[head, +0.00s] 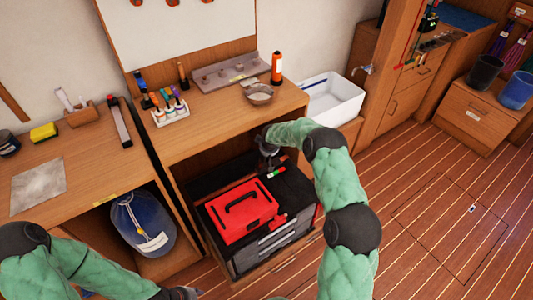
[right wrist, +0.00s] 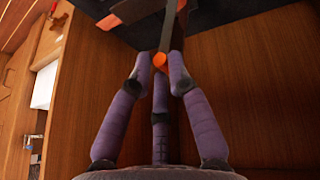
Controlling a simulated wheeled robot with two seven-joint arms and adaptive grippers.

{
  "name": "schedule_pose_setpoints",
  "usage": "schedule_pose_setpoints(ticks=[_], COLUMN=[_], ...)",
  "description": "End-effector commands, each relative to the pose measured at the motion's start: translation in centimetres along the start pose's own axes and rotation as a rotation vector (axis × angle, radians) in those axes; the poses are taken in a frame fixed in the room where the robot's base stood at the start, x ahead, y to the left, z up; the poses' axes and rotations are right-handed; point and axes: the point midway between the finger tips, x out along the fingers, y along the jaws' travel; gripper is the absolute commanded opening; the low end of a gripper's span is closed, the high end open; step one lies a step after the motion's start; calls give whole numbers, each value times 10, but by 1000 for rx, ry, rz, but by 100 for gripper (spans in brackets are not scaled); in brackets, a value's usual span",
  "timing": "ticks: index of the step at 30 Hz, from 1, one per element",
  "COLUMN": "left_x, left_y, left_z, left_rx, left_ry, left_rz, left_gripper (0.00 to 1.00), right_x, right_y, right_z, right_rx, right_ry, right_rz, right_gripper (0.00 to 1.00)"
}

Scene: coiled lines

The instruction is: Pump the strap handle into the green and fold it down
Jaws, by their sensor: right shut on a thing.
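My right gripper (head: 267,150) reaches into the open bay under the middle worktop, beside a small gauge strip with green and red parts (head: 277,172). In the right wrist view its purple padded fingers (right wrist: 160,68) are closed around the end of a grey bar with an orange tip, the strap handle (right wrist: 168,28). The strap and any pointer on the gauge are too small or hidden to tell. My left gripper (head: 181,293) shows only in part at the bottom edge of the head view, below the bay, and its fingers are unclear.
A red toolbox (head: 240,212) lies on the dark drawer cabinet (head: 245,262) in front of the gauge. A blue bag (head: 143,222) sits in the left bay. The worktop (head: 205,132) above holds bottles and a bowl. Open floor (head: 440,215) lies to the right.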

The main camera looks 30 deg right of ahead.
Motion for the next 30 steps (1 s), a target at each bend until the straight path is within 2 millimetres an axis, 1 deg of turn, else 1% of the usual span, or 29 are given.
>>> schedule_pose_setpoints(ticks=[1, 8, 9, 10, 11, 23, 26, 30], left_x=[1, 1, 1, 1, 1, 1, 1, 1], left_y=[0, 0, 0, 0, 0, 0, 0, 0], left_z=[0, 0, 0, 0, 0, 0, 0, 0], left_rx=[0, 0, 0, 0, 0, 0, 0, 0], left_ry=[0, 0, 0, 0, 0, 0, 0, 0], left_rz=[0, 0, 0, 0, 0, 0, 0, 0], left_gripper=[40, 40, 40, 40, 40, 40, 40, 40], right_x=[13, 13, 13, 13, 13, 12, 8, -7], right_y=[-13, -12, -12, -12, -12, -14, -14, -12], right_z=[21, 21, 21, 21, 21, 20, 19, 17], right_rx=[-7, -6, -6, -6, -6, -8, -9, -8], right_ry=[-41, -42, -42, -42, -41, -38, -38, -34], right_rz=[-19, -18, -18, -19, -19, -20, -20, -18], right_gripper=[0, 0, 27, 36, 38, 38, 38, 38])
